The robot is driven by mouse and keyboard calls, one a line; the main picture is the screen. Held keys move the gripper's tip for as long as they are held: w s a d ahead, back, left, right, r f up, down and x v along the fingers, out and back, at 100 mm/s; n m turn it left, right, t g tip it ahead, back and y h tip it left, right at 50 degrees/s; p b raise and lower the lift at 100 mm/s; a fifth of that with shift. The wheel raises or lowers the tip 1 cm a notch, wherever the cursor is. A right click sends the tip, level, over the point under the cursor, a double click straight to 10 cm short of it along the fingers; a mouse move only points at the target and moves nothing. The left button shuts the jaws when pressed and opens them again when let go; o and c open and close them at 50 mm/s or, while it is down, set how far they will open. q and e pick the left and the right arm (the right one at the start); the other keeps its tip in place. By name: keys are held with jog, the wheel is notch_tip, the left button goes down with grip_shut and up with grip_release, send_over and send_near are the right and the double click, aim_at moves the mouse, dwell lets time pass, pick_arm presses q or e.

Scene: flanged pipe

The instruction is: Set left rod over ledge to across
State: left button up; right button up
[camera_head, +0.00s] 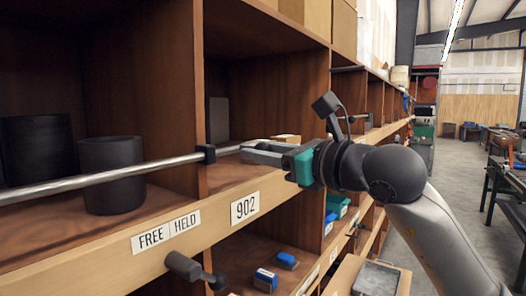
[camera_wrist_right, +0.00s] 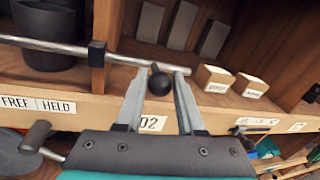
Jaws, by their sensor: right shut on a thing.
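The left rod (camera_head: 100,178) is a long steel bar lying level along the front of the shelf bay, above the wooden ledge (camera_head: 180,240). It passes through a black guide (camera_head: 207,154) at the divider and reaches my right gripper (camera_head: 247,152). In the wrist view the rod (camera_wrist_right: 60,47) runs past the guide (camera_wrist_right: 97,53) to behind the fingertips. My right gripper is shut on the rod's dark round knob (camera_wrist_right: 159,84), which shows between the two fingers. The grip hides the knob in the head view. My left gripper is not in view.
A dark pot (camera_head: 112,174) stands behind the rod. A FREE/HELD label (camera_head: 166,231) and a 902 label (camera_head: 245,207) are on the ledge. A dark handle (camera_head: 190,268) sticks out below. Small boxes (camera_wrist_right: 215,79) stand right of the gripper. The aisle at right is open.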

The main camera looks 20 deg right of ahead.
grip_shut()
dwell(0.7)
